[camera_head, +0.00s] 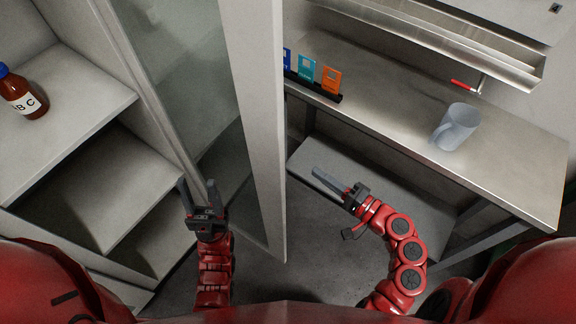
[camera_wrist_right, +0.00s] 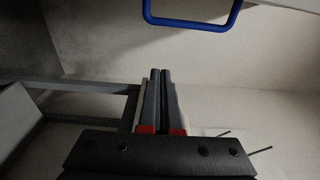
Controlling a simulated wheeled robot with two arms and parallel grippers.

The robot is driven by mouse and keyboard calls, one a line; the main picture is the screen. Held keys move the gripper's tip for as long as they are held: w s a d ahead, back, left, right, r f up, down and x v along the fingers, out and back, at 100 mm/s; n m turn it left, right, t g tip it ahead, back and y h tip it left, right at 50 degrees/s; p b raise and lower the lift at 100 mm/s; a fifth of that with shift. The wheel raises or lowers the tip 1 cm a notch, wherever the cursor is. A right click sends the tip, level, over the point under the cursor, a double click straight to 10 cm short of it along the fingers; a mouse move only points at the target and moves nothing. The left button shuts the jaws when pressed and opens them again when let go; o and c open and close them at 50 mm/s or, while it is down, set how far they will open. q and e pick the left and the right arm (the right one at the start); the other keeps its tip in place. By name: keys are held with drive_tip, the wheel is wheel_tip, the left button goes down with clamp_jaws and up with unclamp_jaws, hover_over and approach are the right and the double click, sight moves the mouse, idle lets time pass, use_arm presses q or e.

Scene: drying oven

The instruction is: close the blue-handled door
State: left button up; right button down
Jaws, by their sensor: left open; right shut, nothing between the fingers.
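In the right wrist view a blue bar handle (camera_wrist_right: 190,24) shows at the top, on a pale surface, beyond and above the fingertips. My right gripper (camera_head: 317,172) is shut and empty to the right of the door, apart from the handle; it also shows in the right wrist view (camera_wrist_right: 160,72).
Pale shelves (camera_head: 75,90) stand at the left with a brown bottle (camera_head: 24,98) on them. Floor shows between the door and table.

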drive_tip(key=w+a+p, duration=0.2)
drive_tip(key=a+p, duration=0.2)
drive_tip(key=a, duration=0.4)
idle(0.4)
